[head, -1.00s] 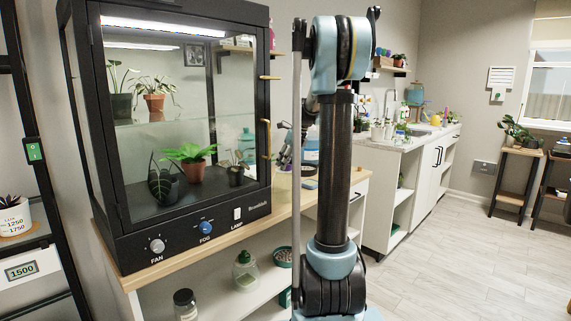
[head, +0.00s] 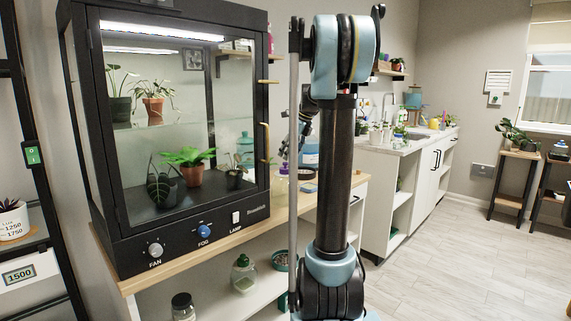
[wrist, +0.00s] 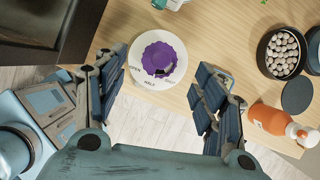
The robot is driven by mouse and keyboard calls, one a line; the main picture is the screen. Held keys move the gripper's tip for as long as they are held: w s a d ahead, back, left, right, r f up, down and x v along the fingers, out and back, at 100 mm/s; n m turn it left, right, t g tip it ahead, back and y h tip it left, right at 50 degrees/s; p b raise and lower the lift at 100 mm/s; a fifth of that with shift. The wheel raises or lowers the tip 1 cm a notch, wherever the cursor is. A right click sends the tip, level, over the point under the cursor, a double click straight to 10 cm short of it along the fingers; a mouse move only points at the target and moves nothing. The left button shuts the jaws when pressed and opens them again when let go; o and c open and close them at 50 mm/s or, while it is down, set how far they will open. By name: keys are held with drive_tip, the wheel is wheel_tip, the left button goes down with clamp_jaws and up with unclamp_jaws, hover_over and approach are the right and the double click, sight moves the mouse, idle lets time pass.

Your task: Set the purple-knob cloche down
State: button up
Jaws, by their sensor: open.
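The purple-knob cloche shows in the wrist view as a ridged purple knob (wrist: 158,58) on a white disc with lettering around it. It appears upright on the wooden bench top (wrist: 125,25), near its front edge. Its clear body is hard to make out. In the head view a small purple spot of it (head: 284,168) shows just right of the glass cabinet. My gripper (wrist: 155,72) is open, with one finger on either side of the knob and apart from it. In the head view, my arm and the cabinet partly hide the gripper.
In the wrist view, an orange bottle (wrist: 268,120), a dark bowl of pale pebbles (wrist: 282,52) and a dark disc (wrist: 298,94) stand to the right. The black cabinet (wrist: 45,30) is close at left.

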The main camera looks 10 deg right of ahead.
drive_tip(key=v, duration=0.5)
drive_tip(key=s+a+f+n+h, duration=0.15)
drive_tip(key=s+f+n, duration=0.4)
drive_tip(key=s, duration=0.55)
drive_tip(key=s+a+f+n, duration=0.35)
drive_tip(key=s+n, duration=0.35)
drive_tip(key=s, duration=0.3)
drive_tip(key=s+d+f+n+g+h, duration=0.1)
drive_tip(key=s+f+n+h, duration=0.1)
drive_tip(key=s+f+n, duration=1.2)
drive_tip(key=s+f, duration=0.4)
drive_tip(key=s, duration=0.2)
drive_tip(key=shift+f, duration=0.4)
drive_tip(key=shift+d, duration=0.15)
drive_tip(key=shift+w+f, duration=0.2)
drive_tip(key=shift+w, duration=0.35)
